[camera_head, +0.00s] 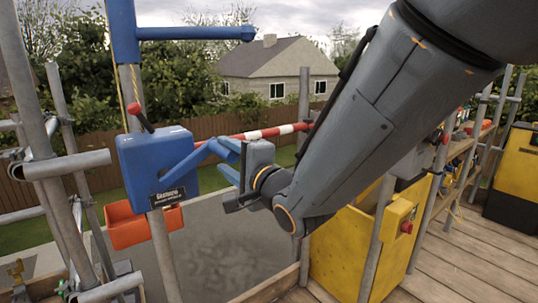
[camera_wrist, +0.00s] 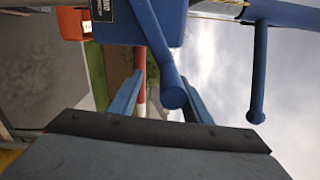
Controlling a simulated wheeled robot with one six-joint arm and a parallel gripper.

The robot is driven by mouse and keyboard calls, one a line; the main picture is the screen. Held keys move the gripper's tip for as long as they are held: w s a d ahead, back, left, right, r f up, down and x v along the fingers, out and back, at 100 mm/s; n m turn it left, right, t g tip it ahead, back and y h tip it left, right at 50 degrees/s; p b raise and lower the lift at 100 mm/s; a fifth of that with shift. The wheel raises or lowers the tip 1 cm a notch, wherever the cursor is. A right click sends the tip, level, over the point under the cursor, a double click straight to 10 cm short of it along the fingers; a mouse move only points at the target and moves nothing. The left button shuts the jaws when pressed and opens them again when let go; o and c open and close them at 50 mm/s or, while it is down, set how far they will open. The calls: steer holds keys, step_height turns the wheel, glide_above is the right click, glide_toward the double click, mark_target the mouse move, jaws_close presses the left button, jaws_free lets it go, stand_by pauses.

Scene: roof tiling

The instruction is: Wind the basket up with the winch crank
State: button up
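The winch (camera_head: 150,168) is a blue box with a dark label on a scaffold post. Its blue crank (camera_head: 192,160) reaches out to the right toward my gripper (camera_head: 229,162). In the wrist view the round end of the crank handle (camera_wrist: 173,97) shows between the two blue fingers of my gripper (camera_wrist: 162,98), nearer the right one. The fingers are apart; I see no clear grip on the handle. The orange basket (camera_head: 130,229) is below the winch, partly behind the post, and also shows in the wrist view (camera_wrist: 72,23).
A blue jib arm (camera_head: 195,33) juts out above the winch, with a yellow rope (camera_head: 121,88) beside the post. A red lever (camera_head: 140,118) tops the winch. A red-and-white bar (camera_head: 270,132) runs behind my gripper. A yellow box (camera_head: 345,250) stands on the planks at right.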

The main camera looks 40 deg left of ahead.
steer(key=v, duration=0.6)
steer(key=shift+s+d+b, duration=0.2)
steer(key=shift+d+b, duration=0.1)
steer(key=shift+b, duration=0.05)
steer(key=shift+f, duration=0.1)
steer(key=shift+d, duration=0.1)
steer(key=shift+d, duration=0.1)
steer(key=p+v, duration=0.1)
steer(key=v, duration=0.7)
steer(key=shift+d, duration=0.25)
steer(key=shift+s+p, duration=0.1)
steer(key=shift+p, duration=0.3)
